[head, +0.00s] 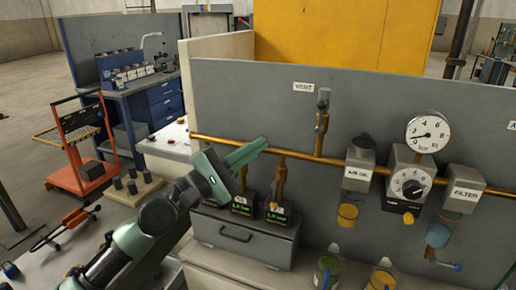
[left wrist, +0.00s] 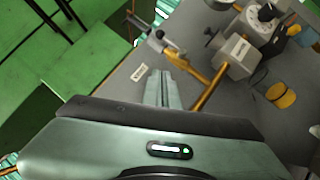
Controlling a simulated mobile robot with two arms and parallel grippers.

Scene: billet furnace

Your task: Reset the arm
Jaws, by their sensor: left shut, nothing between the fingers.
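My left arm (head: 130,240) comes in from the lower left in the head view and is raised in front of the grey panel (head: 245,90). My left gripper (head: 252,150) lies in front of the brass pipe and above the grey box. In the left wrist view the two fingers of my left gripper (left wrist: 163,82) lie together, shut and empty, pointing toward the panel and pipe. I cannot tell how close the fingers are to the pipe. My right gripper is in neither view.
A brass pipe (head: 330,158) runs along the panel with a gauge (head: 427,132), regulator (head: 410,185) and filter (head: 463,190). Below are a grey box (head: 240,240) and two cans, one green (head: 327,270). An orange cart (head: 85,150) and blue workbench (head: 160,98) stand at left.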

